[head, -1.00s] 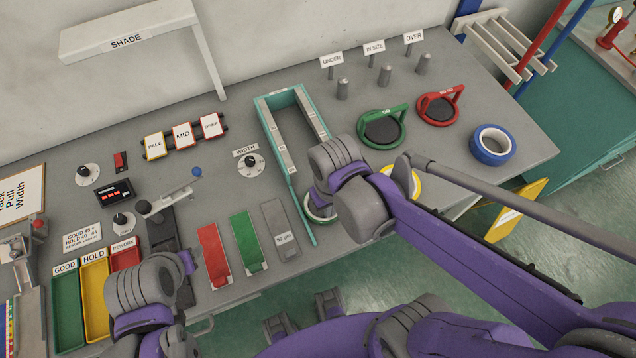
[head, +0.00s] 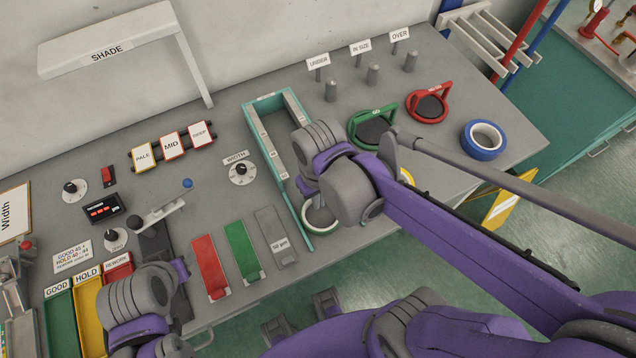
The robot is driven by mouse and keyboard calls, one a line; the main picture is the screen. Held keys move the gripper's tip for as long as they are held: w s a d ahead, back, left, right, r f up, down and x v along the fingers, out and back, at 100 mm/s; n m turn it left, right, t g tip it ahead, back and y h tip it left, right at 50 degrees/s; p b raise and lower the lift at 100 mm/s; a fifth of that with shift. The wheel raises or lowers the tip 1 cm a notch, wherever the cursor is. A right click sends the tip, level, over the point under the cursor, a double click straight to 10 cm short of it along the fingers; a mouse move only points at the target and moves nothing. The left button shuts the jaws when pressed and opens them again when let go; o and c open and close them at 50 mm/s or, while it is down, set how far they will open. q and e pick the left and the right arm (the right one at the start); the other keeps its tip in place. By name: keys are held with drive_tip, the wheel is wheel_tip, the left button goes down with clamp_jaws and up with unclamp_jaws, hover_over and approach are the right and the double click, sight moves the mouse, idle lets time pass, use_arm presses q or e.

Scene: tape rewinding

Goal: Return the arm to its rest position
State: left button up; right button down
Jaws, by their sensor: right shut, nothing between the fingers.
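My right arm (head: 470,225) reaches in from the right over the bench. Its gripper (head: 306,187) points down above the near end of the teal channel frame and is mostly hidden by my own wrist. It is shut and empty. A white-rimmed tape ring (head: 320,217) lies below it at the near end of the frame, partly covered by the arm. My left arm (head: 135,300) is at the lower left over the bench's front edge, and its gripper does not show.
A teal channel frame (head: 249,117), green ring (head: 361,119), red ring (head: 413,105) and blue tape roll (head: 484,141) stand on the grey bench. A yellow roll is partly hidden behind my right arm. Red and green pads (head: 240,250) and colored trays (head: 60,320) lie left.

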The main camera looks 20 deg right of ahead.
wheel_tip(320, 180, up, 7)
drive_tip(key=d+f+t, duration=0.1)
drive_tip(key=f+t, duration=0.1)
drive_tip(key=s+d+f+m+t, duration=0.1)
drive_tip(key=d+f+t, duration=0.1)
drive_tip(key=shift+s+d+t+p, duration=0.1)
drive_tip(key=shift+t+p, duration=0.2)
drive_tip(key=shift+d+f+t, duration=0.2)
drive_tip(key=shift+t, duration=0.2)
idle(0.7)
